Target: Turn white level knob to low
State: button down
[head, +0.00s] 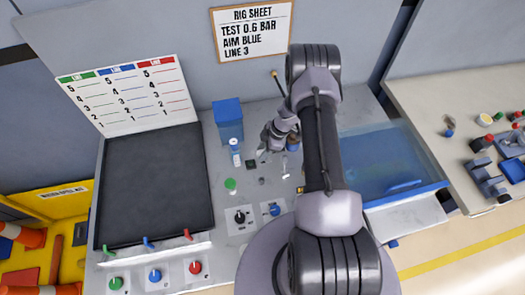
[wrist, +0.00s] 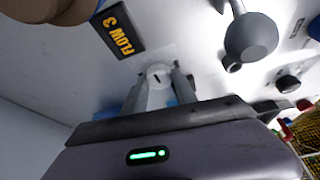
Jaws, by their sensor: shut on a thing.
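In the wrist view the white level knob (wrist: 159,71) is a small round white knob with a short dark mark, on a pale plate. My gripper (wrist: 160,82) has its two grey fingers on either side of the knob and is shut on it. The level words around the knob cannot be read, so its setting cannot be told. In the head view my gripper (head: 263,152) is low over the grey bench, partly behind my arm. The knob cannot be made out there.
A black "FLOW 3" label (wrist: 118,30) and a grey rounded knob or lever (wrist: 250,38) are close to the fingers. In the head view a blue box (head: 228,115), a white bottle (head: 235,152), a black knob (head: 239,217) and a blue tray (head: 385,160) stand around.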

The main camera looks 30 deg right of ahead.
jog(key=n+g, duration=0.1)
jog(key=n, duration=0.1)
jog(key=shift+w+n+b, duration=0.1)
jog(key=shift+n+b, duration=0.25)
jog(key=shift+n, duration=0.05)
jog(key=shift+n+g+b, duration=0.4)
jog(key=shift+n+b, duration=0.2)
jog(key=shift+n, duration=0.5)
jog(key=shift+r, duration=0.1)
jog(key=c, duration=1)
grip_release()
jog(key=shift+y, duration=0.3)
jog(key=shift+o, duration=0.2)
